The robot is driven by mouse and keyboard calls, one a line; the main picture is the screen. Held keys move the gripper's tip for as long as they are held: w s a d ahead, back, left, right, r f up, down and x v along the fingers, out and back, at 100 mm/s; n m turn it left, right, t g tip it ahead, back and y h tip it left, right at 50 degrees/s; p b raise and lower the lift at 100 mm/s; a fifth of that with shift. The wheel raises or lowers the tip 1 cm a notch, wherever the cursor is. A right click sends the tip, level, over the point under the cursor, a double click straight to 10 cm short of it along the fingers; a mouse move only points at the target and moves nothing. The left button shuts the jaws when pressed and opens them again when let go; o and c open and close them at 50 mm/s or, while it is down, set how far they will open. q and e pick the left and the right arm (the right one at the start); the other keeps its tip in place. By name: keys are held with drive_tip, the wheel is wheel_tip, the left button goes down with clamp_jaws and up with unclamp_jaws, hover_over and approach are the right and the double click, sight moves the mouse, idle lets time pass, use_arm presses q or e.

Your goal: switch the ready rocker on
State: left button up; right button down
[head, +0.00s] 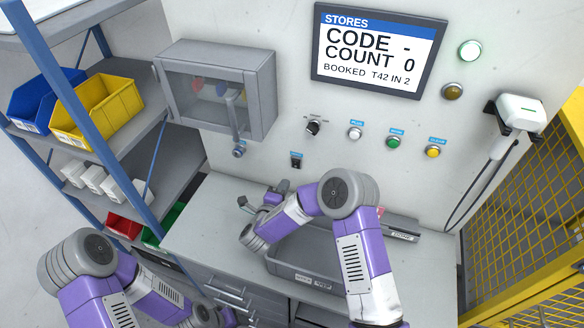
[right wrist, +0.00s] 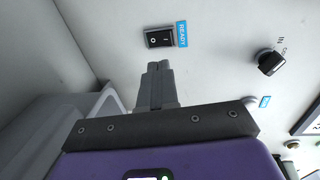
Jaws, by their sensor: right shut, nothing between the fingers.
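The ready rocker (right wrist: 158,38) is a small black switch with white marks, beside a blue READY label (right wrist: 182,34) on the wall panel. It also shows in the head view (head: 296,161), above the bench. I cannot tell which side of it is pressed. My right gripper (right wrist: 157,66) is shut and empty, its fingertips pointing at the panel just below the rocker in the right wrist view, with a gap in the picture. In the head view the right gripper (head: 282,186) is small and partly hidden by my arm. My left gripper is outside the picture.
A grey clear-fronted box (head: 218,90) juts from the wall above left. A selector knob (head: 313,128) and several buttons sit to the right. A grey tray (head: 315,262) rests on the bench. Shelves with bins (head: 105,105) stand left; a yellow mesh fence (head: 535,220) stands right.

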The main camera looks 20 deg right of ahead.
sight(295, 163)
drive_tip(key=x, duration=0.2)
drive_tip(key=r+x, duration=0.1)
drive_tip(key=x, duration=0.2)
drive_tip(key=p+x, duration=0.1)
drive_tip(key=x, duration=0.2)
drive_tip(key=shift+w+d+r, duration=0.1)
drive_tip(key=shift+w+d, duration=0.05)
drive_tip(key=shift+w, duration=0.1)
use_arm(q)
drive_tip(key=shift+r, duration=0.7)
